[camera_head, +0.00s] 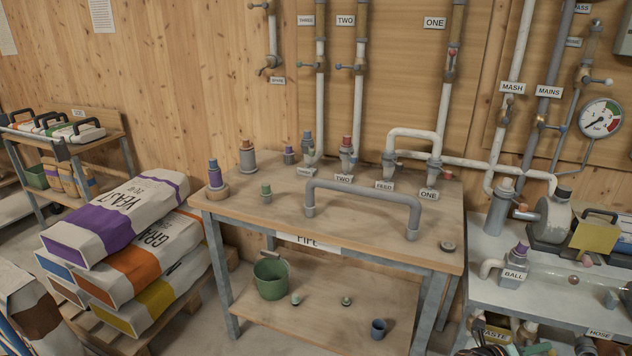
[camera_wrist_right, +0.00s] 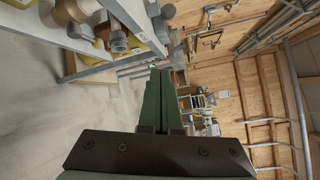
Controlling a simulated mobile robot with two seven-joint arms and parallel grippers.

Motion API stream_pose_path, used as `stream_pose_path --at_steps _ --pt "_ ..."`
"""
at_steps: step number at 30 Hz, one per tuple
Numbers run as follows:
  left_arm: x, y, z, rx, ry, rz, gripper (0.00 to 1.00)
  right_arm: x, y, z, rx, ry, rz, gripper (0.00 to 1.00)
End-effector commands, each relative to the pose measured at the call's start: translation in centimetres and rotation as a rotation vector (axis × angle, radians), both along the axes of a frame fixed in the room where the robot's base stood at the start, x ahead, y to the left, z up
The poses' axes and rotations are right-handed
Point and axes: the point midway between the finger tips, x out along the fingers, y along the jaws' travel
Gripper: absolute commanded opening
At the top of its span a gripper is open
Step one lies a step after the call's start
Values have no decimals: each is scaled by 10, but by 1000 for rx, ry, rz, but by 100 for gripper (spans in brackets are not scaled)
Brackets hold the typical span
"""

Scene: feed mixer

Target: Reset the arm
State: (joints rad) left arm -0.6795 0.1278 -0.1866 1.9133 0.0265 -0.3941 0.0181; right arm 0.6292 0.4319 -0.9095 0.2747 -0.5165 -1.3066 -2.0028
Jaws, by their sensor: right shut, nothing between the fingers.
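My right gripper (camera_wrist_right: 158,78) shows in the right wrist view as two green fingers pressed together, with nothing between them. Its dark mounting plate crosses the bottom of that view. The fingers point into open space, with a metal-framed bench or shelf to the left and a wooden wall to the right. I cannot make out the right gripper clearly in the head view. My left gripper is in neither view.
A wooden workbench (camera_head: 262,211) carries a grey pipe handle (camera_head: 362,190) and several fittings. A green bucket (camera_head: 271,279) stands on its lower shelf. Stacked sacks (camera_head: 130,205) are at left. A grey bench (camera_head: 550,280) with a pump is at right. Pipes line the wall.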

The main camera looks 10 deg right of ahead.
Motion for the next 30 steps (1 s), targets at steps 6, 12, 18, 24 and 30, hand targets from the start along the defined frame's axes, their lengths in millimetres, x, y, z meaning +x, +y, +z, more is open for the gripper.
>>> stream_pose_path --at_steps 6,12,18,24,30 --pt "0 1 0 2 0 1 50 -46 -93 63 -144 -1 -104 0" --pt "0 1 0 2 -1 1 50 -46 -42 -36 133 -280 -17 0" --pt "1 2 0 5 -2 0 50 -62 41 -129 514 -665 -61 0" --pt "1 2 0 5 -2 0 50 -88 148 -180 936 -1113 -314 0" --pt "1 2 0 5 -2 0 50 -108 244 -166 1281 -1507 -735 0"
